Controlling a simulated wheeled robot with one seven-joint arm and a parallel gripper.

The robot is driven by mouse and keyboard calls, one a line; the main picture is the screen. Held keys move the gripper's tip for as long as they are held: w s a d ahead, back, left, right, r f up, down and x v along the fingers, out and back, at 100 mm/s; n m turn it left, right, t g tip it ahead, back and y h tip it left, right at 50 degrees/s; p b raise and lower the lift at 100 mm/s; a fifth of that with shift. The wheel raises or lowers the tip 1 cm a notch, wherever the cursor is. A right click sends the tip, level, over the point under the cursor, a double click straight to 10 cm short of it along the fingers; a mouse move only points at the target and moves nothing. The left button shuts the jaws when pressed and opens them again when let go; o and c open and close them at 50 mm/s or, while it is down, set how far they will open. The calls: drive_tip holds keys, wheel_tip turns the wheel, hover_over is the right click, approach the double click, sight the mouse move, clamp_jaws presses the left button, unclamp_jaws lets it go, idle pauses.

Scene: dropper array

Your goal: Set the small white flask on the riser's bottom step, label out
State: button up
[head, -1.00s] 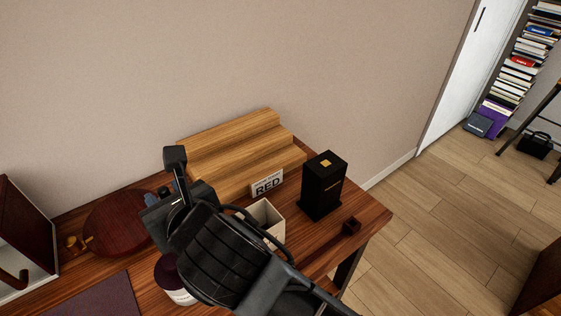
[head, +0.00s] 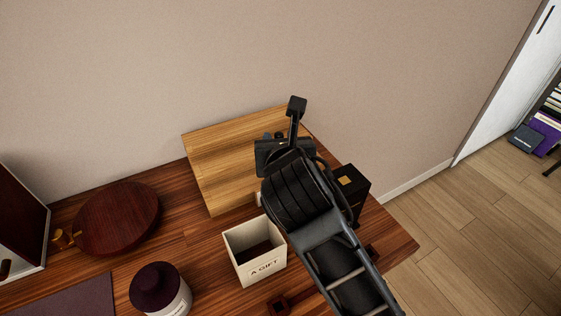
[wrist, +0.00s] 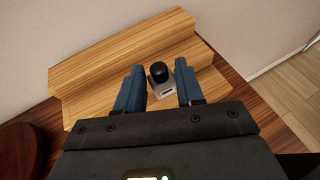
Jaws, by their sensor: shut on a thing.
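The small white flask (wrist: 161,89) with its black cap shows upright between my fingers in the wrist view. My gripper (wrist: 160,84) is shut on it. The wooden stepped riser (head: 218,165) stands against the wall in the head view, and it fills the area beyond my fingers in the wrist view (wrist: 110,60). My gripper and flask are over the riser's right part. A small mark shows low on the flask's near side, too small to read. In the head view my arm hides the flask and the riser's right steps. I cannot tell whether the flask touches a step.
A white open box (head: 262,268) marked "A GIFT" stands in front of the riser. A black box (head: 353,184) is to its right, partly behind my arm. A dark-lidded white jar (head: 160,292) and round dark wooden piece (head: 117,218) are to the left.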

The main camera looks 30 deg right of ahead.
drive_tip(key=shift+f, duration=2.45)
drive_tip(key=shift+f, duration=0.15)
drive_tip(key=o, duration=1.1)
drive_tip(key=shift+b, duration=0.3)
drive_tip(key=v, duration=1.2)
drive_tip(key=shift+s, duration=0.1)
